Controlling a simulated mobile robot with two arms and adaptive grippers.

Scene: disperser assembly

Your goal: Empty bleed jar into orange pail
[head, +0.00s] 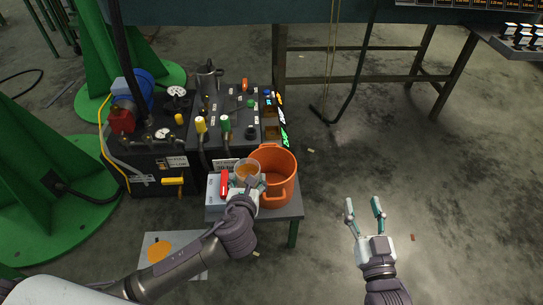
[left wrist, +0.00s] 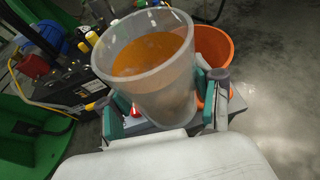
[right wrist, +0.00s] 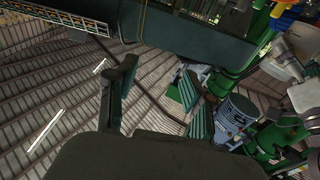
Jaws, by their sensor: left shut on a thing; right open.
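The bleed jar (head: 246,172) is a clear cup holding orange liquid. My left gripper (head: 254,187) is shut on it. In the left wrist view the jar (left wrist: 155,75) stands between the teal fingers of the left gripper (left wrist: 160,105), tilted a little, with the liquid inside. The orange pail (head: 277,180) stands on a small dark stand, just right of the jar in the head view. In the left wrist view the pail (left wrist: 217,62) is partly hidden behind the jar. My right gripper (head: 365,218) is open and empty over the bare floor; its fingers (right wrist: 160,95) show apart in the right wrist view.
The small stand (head: 293,211) also bears a white box with a red part (head: 224,184). Behind is a dark machine (head: 219,115) with gauges, valves and hoses. A sheet with an orange patch (head: 185,262) lies on the floor. The floor (head: 440,200) at right is clear.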

